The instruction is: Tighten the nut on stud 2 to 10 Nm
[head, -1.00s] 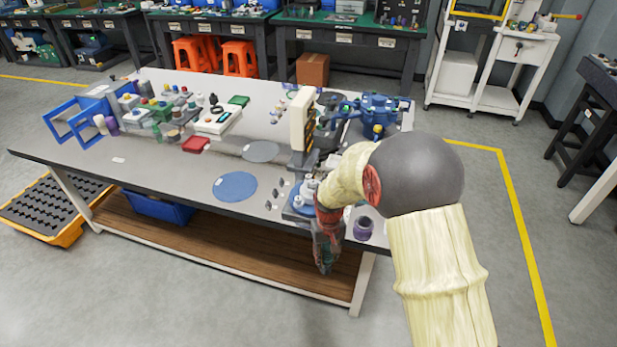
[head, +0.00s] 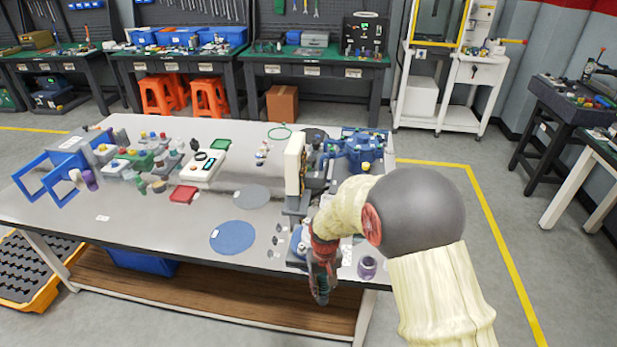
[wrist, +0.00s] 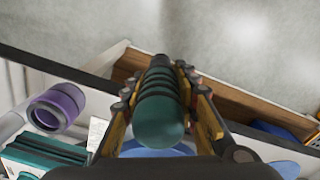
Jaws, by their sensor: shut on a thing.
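My gripper (head: 320,285) hangs at the front right edge of the grey table. In the wrist view my gripper (wrist: 160,105) is shut on a dark teal ribbed handle (wrist: 160,112), with a finger on each side. What tool the handle belongs to is not clear, as its far end is hidden. A blue-based fixture (head: 298,243) stands close to my gripper, partly hidden by my arm. A larger blue fixture (head: 352,153) with yellow parts stands at the back right of the table. I cannot make out stud 2 or its nut.
A purple cup (head: 367,267) stands right of my gripper, near the table edge; it also shows in the wrist view (wrist: 57,107). A tall cream device (head: 294,165) stands behind the gripper. A blue disc (head: 232,237) lies on clear tabletop to the left.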

